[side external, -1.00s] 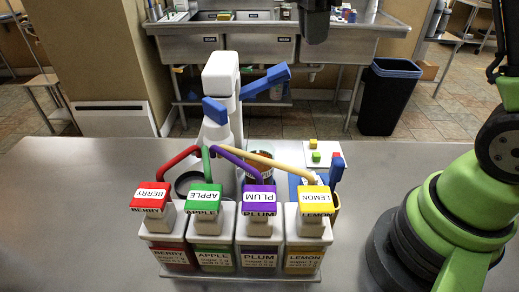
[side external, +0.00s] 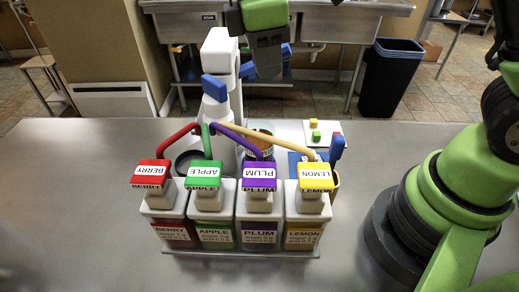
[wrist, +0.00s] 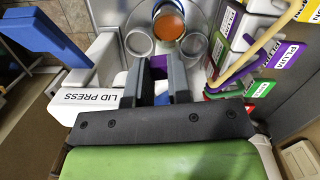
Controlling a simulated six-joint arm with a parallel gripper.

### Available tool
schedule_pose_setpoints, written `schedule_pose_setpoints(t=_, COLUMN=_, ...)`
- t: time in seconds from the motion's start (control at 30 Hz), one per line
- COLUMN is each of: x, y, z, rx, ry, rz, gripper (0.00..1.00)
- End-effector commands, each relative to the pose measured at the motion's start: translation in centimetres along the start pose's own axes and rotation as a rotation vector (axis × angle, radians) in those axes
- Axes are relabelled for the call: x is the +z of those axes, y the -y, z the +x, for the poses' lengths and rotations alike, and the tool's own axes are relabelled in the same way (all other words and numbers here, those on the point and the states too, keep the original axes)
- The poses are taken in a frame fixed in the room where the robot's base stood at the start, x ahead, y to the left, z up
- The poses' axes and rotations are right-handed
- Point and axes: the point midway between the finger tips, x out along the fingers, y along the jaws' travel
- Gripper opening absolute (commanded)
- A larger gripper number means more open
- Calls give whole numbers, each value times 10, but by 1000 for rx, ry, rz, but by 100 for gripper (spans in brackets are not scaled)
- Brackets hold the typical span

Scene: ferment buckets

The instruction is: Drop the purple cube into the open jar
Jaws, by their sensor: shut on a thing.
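My gripper (wrist: 158,72) is shut on the purple cube (wrist: 158,62), which shows between the two dark fingers in the wrist view. In the side external view my gripper (side external: 267,66) hangs above the far part of the table, near the white lid press (side external: 220,55). Ahead of the fingers in the wrist view are round clear vessels: one at left (wrist: 139,43), one at right (wrist: 194,46), and a jar with orange contents (wrist: 168,24) between and beyond them. The orange jar partly shows in the side view (side external: 261,141), behind the pump bottles. I cannot tell which vessel is the open jar.
Several labelled pump bottles (side external: 239,220) stand in a row at the front, with long coloured spouts reaching back. A white board (side external: 324,128) holds a yellow cube (side external: 313,122) and a green cube (side external: 316,136). The lid press has a blue lever (wrist: 45,35). Bare table lies to the left.

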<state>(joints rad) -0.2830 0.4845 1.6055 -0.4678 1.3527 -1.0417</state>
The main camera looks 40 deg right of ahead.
Motion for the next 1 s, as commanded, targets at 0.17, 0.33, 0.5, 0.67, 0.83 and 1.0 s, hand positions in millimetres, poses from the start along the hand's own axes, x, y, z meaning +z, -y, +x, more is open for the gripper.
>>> schedule_pose_setpoints(t=0.17, x=-2, y=1, z=22, rx=-3, ry=3, rz=1, gripper=0)
schedule_pose_setpoints(t=0.33, x=-4, y=0, z=40, rx=-2, ry=3, rz=0, gripper=0)
schedule_pose_setpoints(t=0.5, x=-6, y=0, z=49, rx=-2, ry=0, rz=1, gripper=0)
schedule_pose_setpoints(t=0.67, x=-6, y=0, z=50, rx=-1, ry=-1, rz=1, gripper=0)
schedule_pose_setpoints(t=0.83, x=-6, y=0, z=50, rx=-1, ry=-1, rz=1, gripper=27)
schedule_pose_setpoints(t=1.0, x=-6, y=0, z=50, rx=-1, ry=-1, rz=1, gripper=48)
